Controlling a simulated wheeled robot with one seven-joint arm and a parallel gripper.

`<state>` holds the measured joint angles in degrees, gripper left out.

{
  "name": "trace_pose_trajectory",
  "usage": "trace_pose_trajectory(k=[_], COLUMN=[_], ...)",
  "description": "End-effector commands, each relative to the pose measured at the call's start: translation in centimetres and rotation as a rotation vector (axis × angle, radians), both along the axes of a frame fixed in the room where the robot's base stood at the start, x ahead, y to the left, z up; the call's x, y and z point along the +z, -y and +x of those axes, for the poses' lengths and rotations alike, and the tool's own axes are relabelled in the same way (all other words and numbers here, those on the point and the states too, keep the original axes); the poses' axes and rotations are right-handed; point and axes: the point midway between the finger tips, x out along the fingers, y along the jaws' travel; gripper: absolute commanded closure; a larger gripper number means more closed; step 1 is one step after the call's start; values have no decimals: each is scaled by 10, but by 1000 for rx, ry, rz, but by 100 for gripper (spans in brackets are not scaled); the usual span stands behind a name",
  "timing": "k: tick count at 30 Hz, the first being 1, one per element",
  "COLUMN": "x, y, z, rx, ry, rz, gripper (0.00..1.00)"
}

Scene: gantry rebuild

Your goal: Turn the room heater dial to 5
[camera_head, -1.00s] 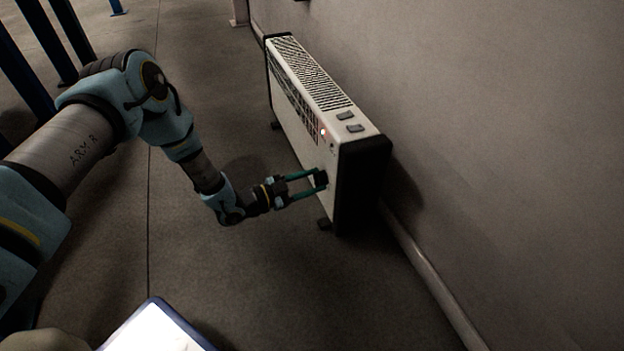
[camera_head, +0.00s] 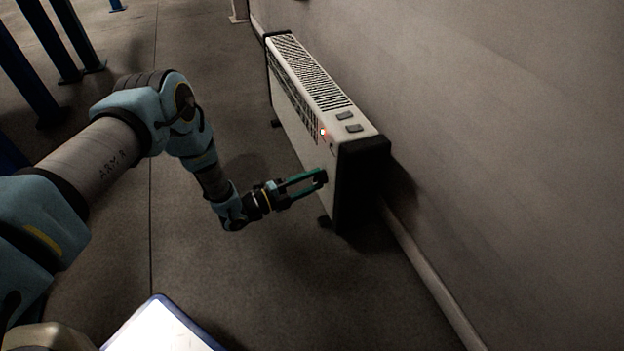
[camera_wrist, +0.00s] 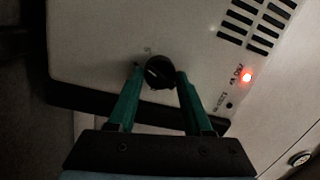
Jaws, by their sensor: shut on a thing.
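The room heater (camera_head: 312,150) is a pale panel unit with black end caps, standing along the wall. Its black dial (camera_wrist: 159,72) is on the front face near the end, seen close up in the wrist view. My gripper (camera_head: 321,177) reaches the heater's front face from the left and is shut on the dial, one green finger on each side. A pale pointer mark shows on the dial, but its numbers are too small to read. A red light (camera_wrist: 246,76) glows on the panel; it also shows in the head view (camera_head: 323,132).
Two grey switches (camera_head: 349,121) sit on the heater's top beside the grille. The wall (camera_head: 500,150) rises close behind it. Blue posts (camera_head: 50,45) stand at the far left. The floor in front of the heater is clear.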

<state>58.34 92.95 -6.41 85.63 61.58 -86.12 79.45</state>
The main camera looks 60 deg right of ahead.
Motion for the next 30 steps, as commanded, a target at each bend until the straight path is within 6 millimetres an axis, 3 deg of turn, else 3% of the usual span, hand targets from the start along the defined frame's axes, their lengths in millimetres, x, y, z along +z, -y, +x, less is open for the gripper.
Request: trace_pose_trajectory(k=[15,30], x=[-2,-3], y=[0,0], z=[0,0], rx=[-1,-1], ry=[285,346], rz=[-203,-244], gripper=[100,100])
